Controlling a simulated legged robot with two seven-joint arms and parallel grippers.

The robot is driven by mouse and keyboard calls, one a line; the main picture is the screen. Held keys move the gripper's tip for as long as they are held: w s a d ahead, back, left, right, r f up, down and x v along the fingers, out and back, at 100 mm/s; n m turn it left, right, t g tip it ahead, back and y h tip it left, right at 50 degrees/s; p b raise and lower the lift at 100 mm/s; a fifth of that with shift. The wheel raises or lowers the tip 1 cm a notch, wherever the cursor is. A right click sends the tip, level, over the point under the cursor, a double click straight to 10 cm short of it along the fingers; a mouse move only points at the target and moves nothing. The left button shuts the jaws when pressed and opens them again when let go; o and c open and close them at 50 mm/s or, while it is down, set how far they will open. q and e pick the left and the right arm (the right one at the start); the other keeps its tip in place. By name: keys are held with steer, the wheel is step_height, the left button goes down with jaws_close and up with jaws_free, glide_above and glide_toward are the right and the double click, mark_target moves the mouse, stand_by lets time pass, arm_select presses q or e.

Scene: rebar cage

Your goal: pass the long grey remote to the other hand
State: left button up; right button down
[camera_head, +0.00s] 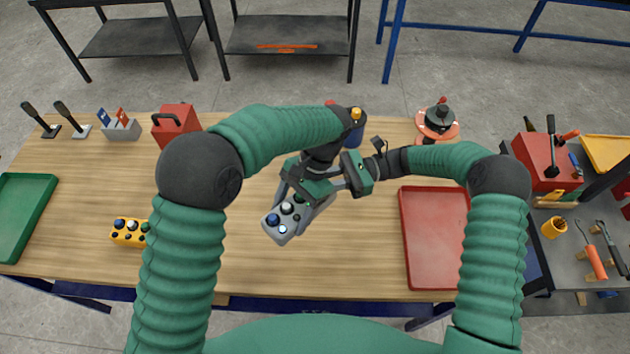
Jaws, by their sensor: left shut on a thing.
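The long grey remote (281,229) is held tilted above the middle of the table, its near end showing blue, white and dark buttons. My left gripper (292,205) comes down over it from above and is shut on it. My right gripper (339,185) points left from the right side, close to the remote's far right end. The two grippers overlap in the view, so I cannot tell whether the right fingers touch the remote or how far apart they are.
On the wooden table (255,270) are a green tray (50,180) at left, a yellow button box (128,233), a red toolbox (175,122) and a red tray (435,235) at right. A tool bench stands further right. The table's front middle is clear.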

arm_select(q)
steer(key=shift+s+d, duration=0.25)
steer(key=shift+d, duration=0.3)
steer(key=o, duration=1.7)
steer(key=shift+o, duration=1.3)
steer(key=shift+a, duration=0.15)
steer(key=shift+w, duration=0.1)
